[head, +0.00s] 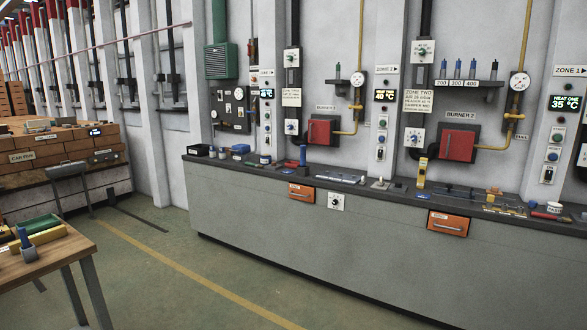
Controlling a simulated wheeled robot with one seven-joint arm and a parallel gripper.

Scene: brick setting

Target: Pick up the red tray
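I cannot make out a red tray for certain in the head view. A green tray (38,224) lies on the wooden table at the lower left, with a yellow tray or bar (48,236) in front of it. A small red item (545,215) lies near the right end of the long counter, but it is too small to identify. My gripper is not in view.
A long grey counter (300,235) with a dark, cluttered top runs along the back wall, with orange drawer fronts (448,223). The wooden table (60,250) is cut off at left. A brick-laden car (60,150) stands behind it. The green floor (150,275) between is clear.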

